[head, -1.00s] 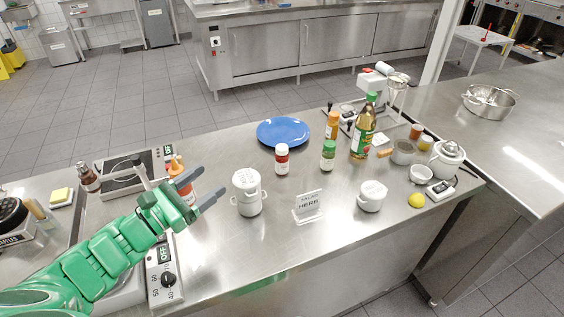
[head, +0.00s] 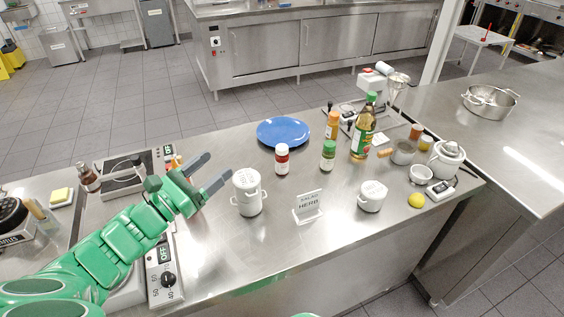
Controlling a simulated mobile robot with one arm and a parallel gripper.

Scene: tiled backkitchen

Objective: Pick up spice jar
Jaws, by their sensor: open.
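My gripper (head: 218,167) is open and empty, its two grey fingers pointing right above the steel counter (head: 240,280). Several small jars could be the spice jar; I cannot tell which. One has a white cap and red contents (head: 282,160). A green-capped jar (head: 328,156) stands to its right. An orange-brown container (head: 332,126) stands behind that one. All are upright, to the right of my gripper and apart from it. An orange bottle (head: 172,162) is mostly hidden behind my gripper.
A white lidded pot (head: 248,196) stands just right of my gripper, in front of the jars. A blue plate (head: 283,132) lies behind. A herb sign (head: 308,207), a smaller white pot (head: 372,197) and a tall bottle (head: 363,130) stand to the right. The front counter is clear.

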